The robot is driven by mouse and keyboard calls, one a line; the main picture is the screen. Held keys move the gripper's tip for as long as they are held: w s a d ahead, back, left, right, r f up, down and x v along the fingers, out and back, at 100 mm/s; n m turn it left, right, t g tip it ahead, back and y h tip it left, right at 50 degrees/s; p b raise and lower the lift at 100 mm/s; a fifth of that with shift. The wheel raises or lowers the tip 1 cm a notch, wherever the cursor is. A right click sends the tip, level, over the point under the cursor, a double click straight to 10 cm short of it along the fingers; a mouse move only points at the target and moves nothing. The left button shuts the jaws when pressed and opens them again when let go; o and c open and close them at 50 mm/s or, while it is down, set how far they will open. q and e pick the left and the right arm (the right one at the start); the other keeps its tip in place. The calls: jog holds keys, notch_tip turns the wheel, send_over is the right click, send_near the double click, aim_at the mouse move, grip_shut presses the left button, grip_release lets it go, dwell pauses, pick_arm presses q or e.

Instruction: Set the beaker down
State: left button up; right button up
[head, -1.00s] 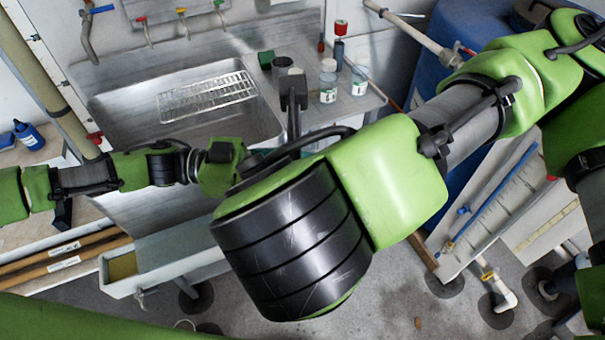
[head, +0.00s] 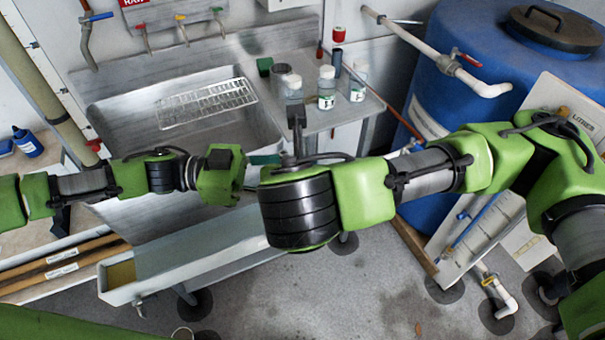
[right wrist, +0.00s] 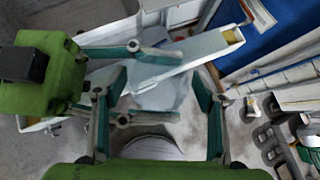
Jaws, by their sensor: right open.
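My left gripper (head: 258,160) reaches over the front of the sink from the left. In the right wrist view its fingers (right wrist: 182,84) stand apart. A pale translucent patch (right wrist: 160,92) shows between them; I cannot tell whether it is the beaker. My right gripper is hidden behind its wrist in the head view. In the right wrist view its teal fingers (right wrist: 160,112) are wide open, close beside the left fingers. I cannot make out the beaker for certain in either view.
A steel sink (head: 130,135) with a wire rack (head: 207,102) lies behind my grippers. White-capped bottles (head: 326,88) stand on the counter to its right. A long pale trough (head: 190,262) runs in front. A blue barrel (head: 460,100) stands at the right.

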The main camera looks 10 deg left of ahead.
jog(key=shift+f, duration=0.1)
jog(key=c, duration=1.2)
pick_arm(q)
jog(key=o, duration=1.2)
jog(key=shift+a, duration=0.1)
